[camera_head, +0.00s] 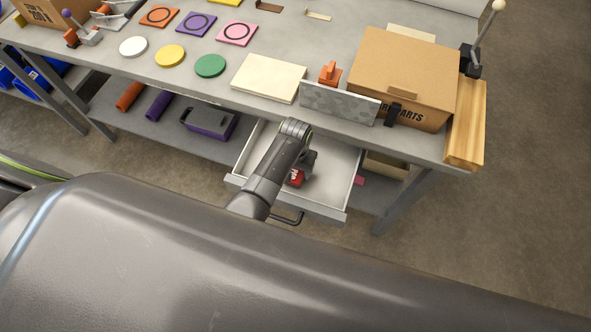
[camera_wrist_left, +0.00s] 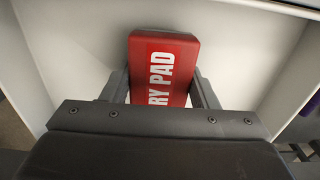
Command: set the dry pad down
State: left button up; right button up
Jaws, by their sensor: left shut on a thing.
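The dry pad (camera_wrist_left: 165,65) is a red block with a white label, and "RY PAD" is readable on it. My left gripper (camera_wrist_left: 160,88) is shut on it, one finger on each side. In the head view the red pad (camera_head: 296,177) shows partly behind my left gripper (camera_head: 300,168), inside the outline of the open white drawer (camera_head: 330,200). The wrist view shows the drawer's pale walls around the pad. I cannot tell whether the pad touches the drawer floor. My right gripper is not in view.
The cart top (camera_head: 215,90) is above the drawer. A cardboard parts box (camera_head: 405,75), a grey speckled plate (camera_head: 338,102) and a cream pad (camera_head: 268,78) are near its front edge. A purple-and-grey case (camera_head: 208,121) is on the lower shelf, left of the drawer.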

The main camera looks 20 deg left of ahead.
pick_arm(q)
jog(key=shift+f, duration=0.9)
jog(key=o, duration=1)
jog(key=shift+o, duration=0.2)
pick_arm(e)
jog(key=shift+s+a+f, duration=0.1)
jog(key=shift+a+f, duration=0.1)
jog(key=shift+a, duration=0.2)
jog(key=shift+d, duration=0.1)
pick_arm(q)
jog(key=shift+r, duration=0.55)
notch_tip(320, 180, up, 11)
jog(key=shift+p, duration=0.35)
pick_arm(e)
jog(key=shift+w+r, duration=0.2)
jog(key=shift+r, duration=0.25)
pick_arm(q)
jog(key=shift+r, duration=0.1)
